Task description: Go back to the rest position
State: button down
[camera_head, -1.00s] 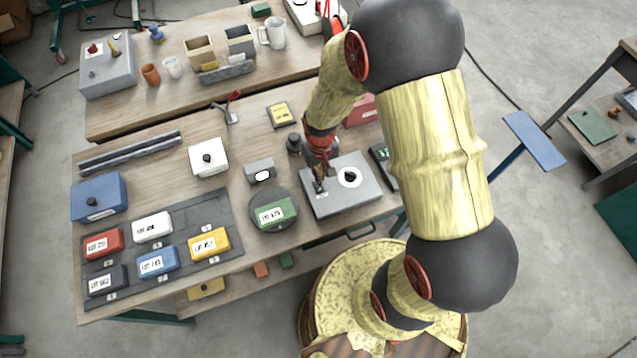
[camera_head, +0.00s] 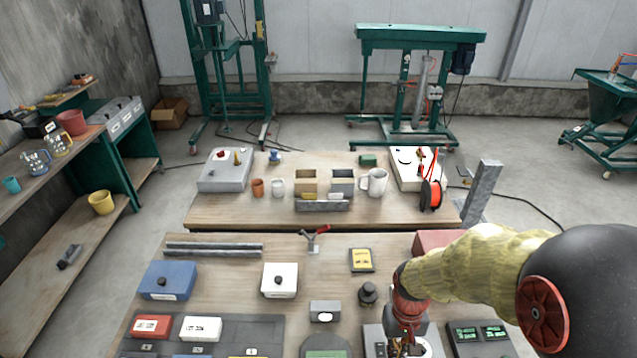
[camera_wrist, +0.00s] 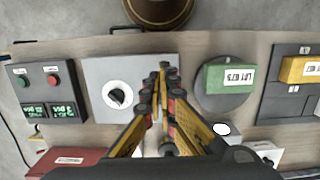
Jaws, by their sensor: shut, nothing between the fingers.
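My gripper (camera_head: 404,343) is low at the right of the near table (camera_head: 225,248) in the head view, over a grey box with a round knob (camera_head: 372,335). In the wrist view my gripper (camera_wrist: 160,72) has its fingers together and empty, above the grey box with the black knob (camera_wrist: 117,95). I cannot tell whether the fingertips touch the box. The lower part of the gripper is cut off by the head view's bottom edge.
A green block (camera_wrist: 229,77) on a round grey disc (camera_wrist: 222,104) lies beside the grey box. A control box with red and green buttons (camera_wrist: 44,80) is on its other side. Blue (camera_head: 168,281) and white (camera_head: 280,280) boxes stand left on the table.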

jog(key=s+r+t+b, duration=0.6)
jog(key=r+b, duration=0.6)
jog(key=b, duration=0.2)
jog(key=shift+s+r+t, duration=0.25)
jog(key=shift+s+t, duration=0.05)
jog(key=shift+t, duration=0.3)
jog(key=shift+d, duration=0.1)
